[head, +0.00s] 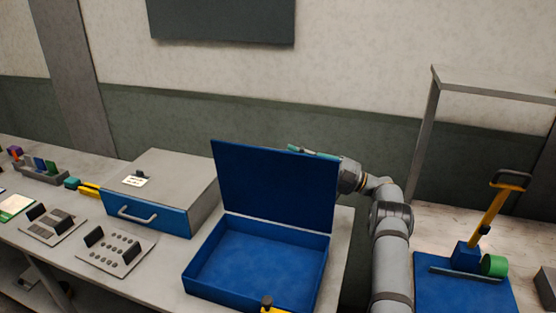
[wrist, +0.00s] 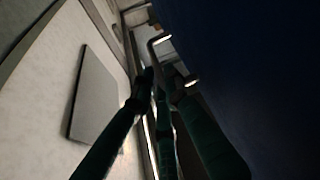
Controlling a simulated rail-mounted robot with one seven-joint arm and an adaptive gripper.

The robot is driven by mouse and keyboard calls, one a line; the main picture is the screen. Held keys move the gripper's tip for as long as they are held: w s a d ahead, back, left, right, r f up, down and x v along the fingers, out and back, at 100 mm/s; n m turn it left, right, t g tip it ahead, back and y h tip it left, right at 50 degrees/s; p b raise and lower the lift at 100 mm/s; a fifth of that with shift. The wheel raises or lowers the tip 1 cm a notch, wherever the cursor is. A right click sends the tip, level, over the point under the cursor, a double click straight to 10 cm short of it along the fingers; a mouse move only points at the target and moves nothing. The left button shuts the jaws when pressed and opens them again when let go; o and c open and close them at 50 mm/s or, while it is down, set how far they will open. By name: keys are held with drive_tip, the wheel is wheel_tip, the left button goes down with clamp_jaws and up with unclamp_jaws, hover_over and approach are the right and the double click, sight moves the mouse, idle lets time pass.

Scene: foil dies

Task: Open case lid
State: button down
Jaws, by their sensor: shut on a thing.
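The blue case (head: 262,262) stands open on the bench in the head view, its inside empty. Its lid (head: 275,188) is raised roughly upright at the back. My gripper (head: 292,149) reaches in from the right at the lid's top edge, with its green fingers partly hidden behind the lid. In the wrist view the lid is a dark blue surface (wrist: 255,60) on the right. There my gripper (wrist: 160,82) has its dark fingers drawn together on the lid handle (wrist: 160,40), a bent metal bar. The exact contact is dark and partly hidden.
A grey box with a blue drawer front (head: 150,216) stands left of the case. Button panels (head: 115,252) lie further left. A yellow-handled press (head: 482,225) stands on a blue base at the right. A grey frame (head: 432,110) rises behind it.

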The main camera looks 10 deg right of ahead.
drive_tip(key=shift+w+f+m, duration=0.15)
drive_tip(key=shift+f+m, duration=0.15)
drive_tip(key=c, duration=1.9)
unclamp_jaws()
drive_tip(key=shift+d, duration=0.1)
drive_tip(key=shift+c, duration=0.2)
drive_tip(key=shift+o, duration=0.5)
drive_tip(key=shift+r, duration=0.1)
drive_tip(key=shift+r, duration=0.1)
